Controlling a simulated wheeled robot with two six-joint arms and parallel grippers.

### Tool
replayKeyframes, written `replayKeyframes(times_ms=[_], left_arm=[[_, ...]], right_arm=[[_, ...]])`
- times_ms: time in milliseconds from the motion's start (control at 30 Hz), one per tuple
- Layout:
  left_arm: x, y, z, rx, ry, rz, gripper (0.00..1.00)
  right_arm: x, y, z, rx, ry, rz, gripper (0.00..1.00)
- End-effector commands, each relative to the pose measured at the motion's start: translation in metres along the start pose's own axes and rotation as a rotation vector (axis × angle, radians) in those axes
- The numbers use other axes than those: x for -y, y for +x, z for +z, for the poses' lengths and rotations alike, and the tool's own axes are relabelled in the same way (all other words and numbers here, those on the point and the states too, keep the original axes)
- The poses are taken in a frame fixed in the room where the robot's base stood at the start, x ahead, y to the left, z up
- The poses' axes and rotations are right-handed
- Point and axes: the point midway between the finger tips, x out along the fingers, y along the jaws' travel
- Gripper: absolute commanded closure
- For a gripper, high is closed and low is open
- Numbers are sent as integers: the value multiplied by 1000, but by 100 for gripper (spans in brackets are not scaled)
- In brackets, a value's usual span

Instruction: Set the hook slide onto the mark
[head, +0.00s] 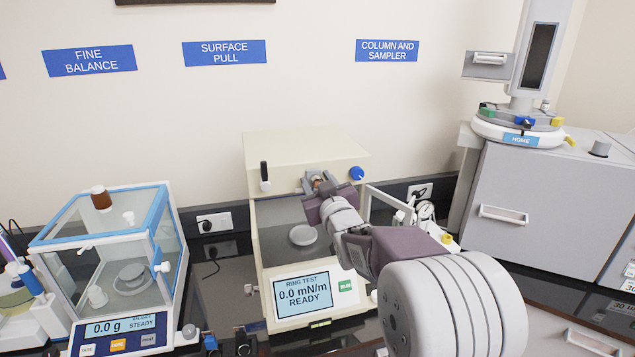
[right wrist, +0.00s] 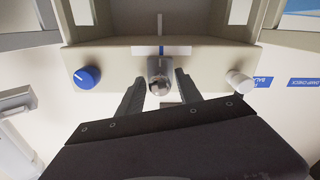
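My right gripper (head: 318,181) is at the housing's front. In the right wrist view its dark fingers (right wrist: 158,92) stand open on either side of the knob, with gaps showing. My left gripper is not in view.
A blue knob (head: 356,173) and a white knob (right wrist: 240,79) flank the slide. Below is a round dish (head: 303,235) and a "0.0 mN/m READY" screen (head: 304,291). A glass-cased balance (head: 114,240) stands left; a grey sampler (head: 517,200) stands right.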

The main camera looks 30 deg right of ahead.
Motion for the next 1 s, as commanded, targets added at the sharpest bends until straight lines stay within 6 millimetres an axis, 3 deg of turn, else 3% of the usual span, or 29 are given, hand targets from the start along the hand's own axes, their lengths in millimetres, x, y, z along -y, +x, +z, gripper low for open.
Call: replayKeyframes(times_ms=[67, 1000], left_arm=[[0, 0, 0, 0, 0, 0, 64], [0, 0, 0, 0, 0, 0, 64]], right_arm=[[0, 0, 0, 1, -1, 0, 100], [0, 0, 0, -1, 0, 0, 100]])
